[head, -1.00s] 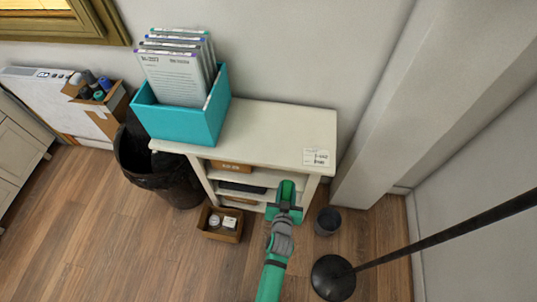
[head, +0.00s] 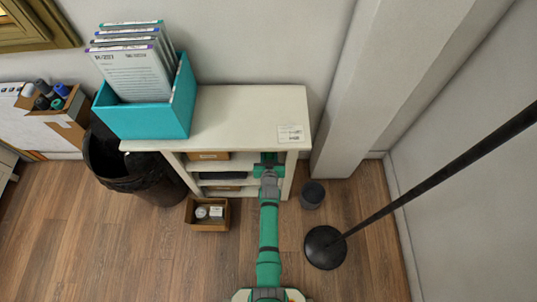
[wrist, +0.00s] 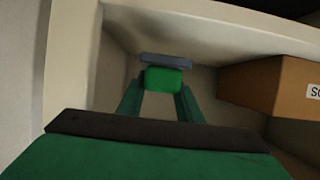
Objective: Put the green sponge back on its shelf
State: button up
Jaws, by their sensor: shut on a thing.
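The green sponge (wrist: 163,79) is between my gripper's fingertips in the wrist view. A grey-blue strip (wrist: 166,60) lies along its far side; I cannot tell whether it is part of the sponge. My gripper (wrist: 161,88) is shut on the sponge, and its fingers reach into a shelf compartment. In the head view my gripper (head: 268,161) is at the right front of the white shelf unit (head: 240,103), under its top board. The sponge is hidden there. I cannot tell whether the sponge touches the shelf board.
A brown box (wrist: 270,85) stands to the right in the compartment; the shelf's side wall (wrist: 72,65) is close on the left. A teal bin of folders (head: 150,118) stands on top. A bin (head: 130,170), a small box (head: 206,224), a cup (head: 311,194) and a pole base (head: 325,247) are on the floor.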

aim_at(269, 155)
jog(key=shift+w+a+f, duration=0.1)
jog(key=shift+w+f, duration=0.35)
jog(key=shift+w, duration=0.05)
jog(key=shift+a+f, duration=0.25)
jog(key=shift+s+d+f, duration=0.1)
jog(key=shift+d+f, duration=0.55)
jog(key=shift+f, duration=0.05)
jog(key=shift+a+f, duration=0.4)
jog(key=shift+f, duration=0.15)
jog(key=shift+f, duration=0.1)
